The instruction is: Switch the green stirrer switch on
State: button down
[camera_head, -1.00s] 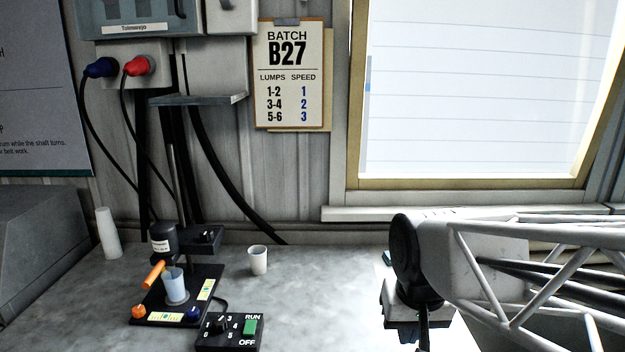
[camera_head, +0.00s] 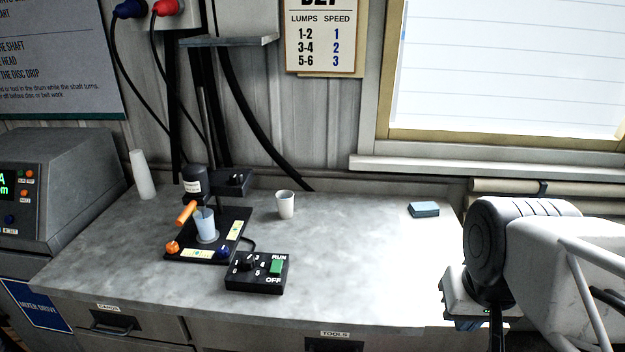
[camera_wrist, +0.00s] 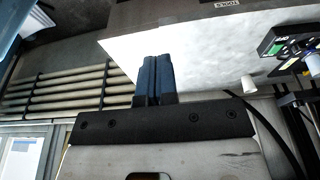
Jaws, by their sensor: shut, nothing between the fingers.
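The green stirrer switch (camera_head: 275,266) sits on a black control box (camera_head: 255,284) at the front of the bench, between the words RUN above it and OFF below it. A black dial (camera_head: 247,263) is to its left on the same box. In the wrist view the green switch (camera_wrist: 275,48) shows at the upper right, far from the fingers. My gripper (camera_wrist: 154,62) has its two blue fingers shut together and empty. In the head view my arm's end is at the right, well apart from the box, and the fingers are mostly hidden.
The stirrer stand (camera_head: 240,222) holds a cup (camera_head: 205,222) under its motor. An orange handle (camera_head: 186,214) sticks out there. A white cup (camera_head: 285,205), a blue-grey block (camera_head: 424,209) and a white cone (camera_head: 142,175) stand on the bench (camera_head: 350,250). The bench's right middle is clear.

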jog(key=shift+w, duration=0.1)
jog(key=n+g, duration=0.3)
jog(key=n, duration=1.5)
send_over(276, 269)
notch_tip(276, 269, down, 4)
jog(key=shift+a+f, duration=0.1)
jog(key=shift+f, duration=0.1)
jog(key=shift+f, duration=0.1)
notch_tip(276, 269, down, 14)
jog(key=shift+r, duration=0.1)
